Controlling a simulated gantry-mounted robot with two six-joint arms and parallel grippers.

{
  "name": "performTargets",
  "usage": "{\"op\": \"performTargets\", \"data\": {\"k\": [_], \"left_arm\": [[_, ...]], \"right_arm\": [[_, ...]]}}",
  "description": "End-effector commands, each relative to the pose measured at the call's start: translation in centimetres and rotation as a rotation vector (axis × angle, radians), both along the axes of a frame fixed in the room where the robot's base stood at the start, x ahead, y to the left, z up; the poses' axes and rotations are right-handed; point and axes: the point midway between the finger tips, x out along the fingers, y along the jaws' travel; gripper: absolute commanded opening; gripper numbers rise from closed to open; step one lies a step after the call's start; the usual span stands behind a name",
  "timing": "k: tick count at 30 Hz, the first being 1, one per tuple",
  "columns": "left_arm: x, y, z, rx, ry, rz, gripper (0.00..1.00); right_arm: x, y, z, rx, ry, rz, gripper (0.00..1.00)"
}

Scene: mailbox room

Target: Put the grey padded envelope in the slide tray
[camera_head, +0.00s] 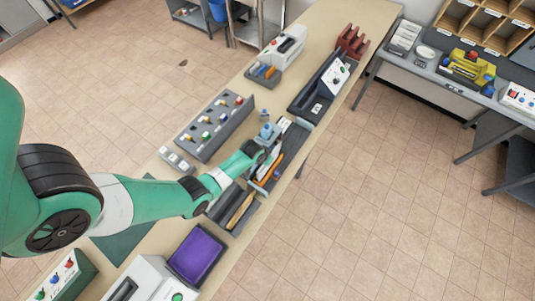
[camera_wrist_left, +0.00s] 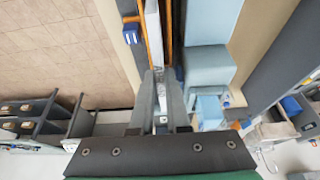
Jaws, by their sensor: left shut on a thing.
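My left gripper (camera_head: 264,143) is down at the envelope rack (camera_head: 299,158) in the middle of the table. In the left wrist view my left gripper (camera_wrist_left: 167,78) is shut on a thin grey edge, which looks like the grey padded envelope (camera_wrist_left: 178,73). Most of that envelope is hidden by the fingers and its neighbours. Orange and white envelopes stand on edge beside it in the rack. A long dark tray (camera_head: 304,98) with a white button panel lies beyond the rack; it may be the slide tray. My right gripper is not in view.
A grey block with coloured knobs (camera_head: 213,128) stands left of the rack. A purple tray (camera_head: 198,254) and a grey tray with a tan item (camera_head: 241,209) lie nearer. A red-brown holder (camera_head: 352,43) is at the far end.

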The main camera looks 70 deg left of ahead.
Motion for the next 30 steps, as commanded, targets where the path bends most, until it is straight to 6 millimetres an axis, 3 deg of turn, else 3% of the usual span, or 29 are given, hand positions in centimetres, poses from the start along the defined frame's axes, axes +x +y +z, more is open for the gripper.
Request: {"op": "performTargets", "data": {"k": [5, 13, 14, 19, 30], "left_arm": [[0.0, 0.0, -1.8, 0.0, 0.0, 0.0, 0.0], [0.0, 0.0, -1.8, 0.001, -0.001, 0.0, 0.0], [0.0, 0.0, -1.8, 0.001, -0.001, 0.0, 0.17], [0.0, 0.0, -1.8, 0.0, 0.0, 0.0, 0.48], [0.0, 0.0, -1.8, 0.0, 0.0, 0.0, 0.49]], "right_arm": [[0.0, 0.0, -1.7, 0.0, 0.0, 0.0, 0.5], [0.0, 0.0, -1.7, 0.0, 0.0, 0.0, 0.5], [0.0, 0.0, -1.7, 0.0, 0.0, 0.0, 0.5], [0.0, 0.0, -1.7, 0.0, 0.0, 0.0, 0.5], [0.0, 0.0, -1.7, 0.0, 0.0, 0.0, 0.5]]}}
